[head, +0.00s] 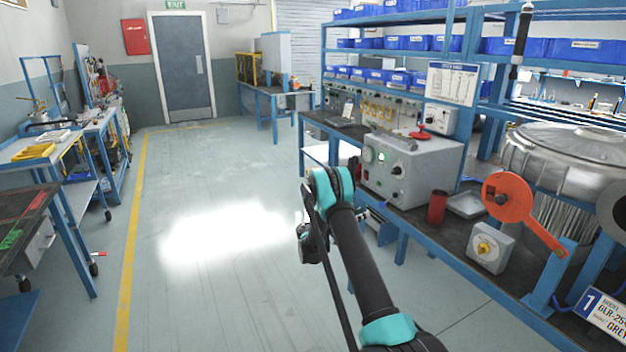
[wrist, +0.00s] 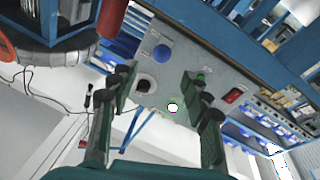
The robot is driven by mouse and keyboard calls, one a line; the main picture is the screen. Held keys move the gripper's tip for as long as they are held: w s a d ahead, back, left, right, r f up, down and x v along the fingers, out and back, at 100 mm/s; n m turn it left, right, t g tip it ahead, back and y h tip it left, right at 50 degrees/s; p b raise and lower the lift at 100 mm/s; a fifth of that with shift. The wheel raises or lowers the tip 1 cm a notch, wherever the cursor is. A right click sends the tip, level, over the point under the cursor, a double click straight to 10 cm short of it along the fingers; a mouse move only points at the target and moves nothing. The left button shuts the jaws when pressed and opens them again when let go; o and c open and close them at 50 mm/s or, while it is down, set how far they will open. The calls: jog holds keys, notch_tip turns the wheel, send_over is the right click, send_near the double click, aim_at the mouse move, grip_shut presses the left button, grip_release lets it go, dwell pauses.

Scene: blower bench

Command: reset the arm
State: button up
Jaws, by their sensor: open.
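My arm (head: 360,255) reaches forward from the bottom of the head view, over the aisle beside the bench. My gripper (wrist: 162,88) shows in the wrist view with its two dark fingers apart and nothing between them. In the head view the fingers cannot be made out behind the arm. A grey control box (head: 425,174) with a lit green lamp stands on the bench, to the right of my arm's bend. In the wrist view a grey panel (wrist: 185,68) with a blue knob, a black knob and a red switch lies beyond the fingers, apart from them.
The blue-framed bench (head: 440,250) runs along the right. A red can (head: 437,207), a grey tray (head: 466,204), an orange lever (head: 522,207), a yellow-knobbed box (head: 490,248) and a metal drum (head: 570,150) stand there. Open floor (head: 210,185) lies left of my arm.

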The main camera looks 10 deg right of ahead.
jog(key=s+d+r+n+g+y, duration=0.1)
jog(key=s+r+n+y, duration=0.3)
jog(key=s, duration=0.5)
jog(key=s+r+n+y, duration=0.2)
jog(key=s+r+y, duration=0.4)
jog(key=s, duration=0.3)
jog(key=s+a+f+n+y, duration=0.1)
jog(key=s+a+n+y, duration=0.1)
jog(key=s, duration=0.8)
jog(key=s+a+f+n+y, duration=0.2)
jog(key=s+a+y, duration=0.2)
jog(key=s+a, duration=0.3)
jog(key=s+a+f+n+y, duration=0.1)
jog(key=s+a, duration=0.4)
jog(key=s, duration=0.7)
jog(key=shift+s+a+f+n+y, duration=0.25)
jog(key=shift+s+f+n+y, duration=0.2)
jog(key=shift+y, duration=0.75)
jog(key=shift+w, duration=0.1)
jog(key=shift+c, duration=0.6)
